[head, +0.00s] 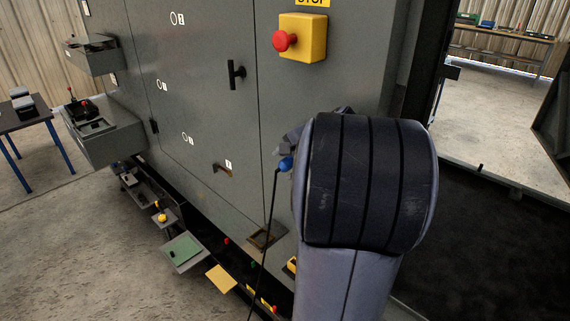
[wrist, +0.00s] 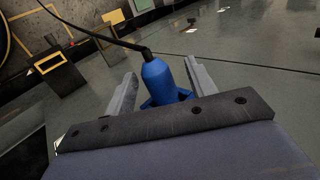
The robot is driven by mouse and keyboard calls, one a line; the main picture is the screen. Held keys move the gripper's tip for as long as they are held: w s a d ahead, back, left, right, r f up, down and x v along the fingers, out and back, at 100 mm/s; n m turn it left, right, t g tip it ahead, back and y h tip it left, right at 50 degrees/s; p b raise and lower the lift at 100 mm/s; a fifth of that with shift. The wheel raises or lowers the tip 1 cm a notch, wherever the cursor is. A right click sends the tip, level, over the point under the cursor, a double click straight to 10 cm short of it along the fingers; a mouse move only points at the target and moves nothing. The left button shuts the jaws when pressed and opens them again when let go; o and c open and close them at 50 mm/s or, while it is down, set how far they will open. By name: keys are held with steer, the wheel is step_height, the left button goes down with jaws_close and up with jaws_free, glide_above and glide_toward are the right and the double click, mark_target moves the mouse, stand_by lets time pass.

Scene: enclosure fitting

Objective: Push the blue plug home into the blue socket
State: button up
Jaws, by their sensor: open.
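The blue plug (wrist: 157,76) stands between the two fingers of my gripper (wrist: 160,72) in the wrist view, with its black cable leaving the far end. The fingers are apart, with a gap visible on each side of the plug. A wider blue part shows at the plug's near end; whether this is the plug's collar or the blue socket, I cannot tell. In the head view the blue plug (head: 285,164) shows just left of my arm, close to the grey cabinet front, its cable hanging down. My arm hides most of my gripper and any socket there.
The grey cabinet (head: 205,90) carries a red stop button (head: 286,40) on a yellow box above my arm and a black handle (head: 236,74). Small shelves and trays, including a green panel (head: 182,252), jut out low along its front. Open floor (head: 90,225) lies left.

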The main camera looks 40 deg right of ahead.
steer(key=a+v, duration=0.1)
steer(key=v, duration=0.8)
steer(key=shift+s+d+r+b, duration=0.2)
steer(key=shift+d+b, duration=0.2)
steer(key=shift+d, duration=0.15)
steer(key=shift+w, duration=0.1)
steer(key=p+x, duration=0.1)
steer(key=x, duration=0.9)
steer(key=shift+a+f, duration=0.1)
steer(key=shift+f, duration=0.05)
steer(key=shift+w+a+f, duration=0.15)
steer(key=shift+w+f, duration=0.05)
steer(key=shift+w, duration=0.05)
steer(key=shift+s+a, duration=0.15)
steer(key=shift+a, duration=0.3)
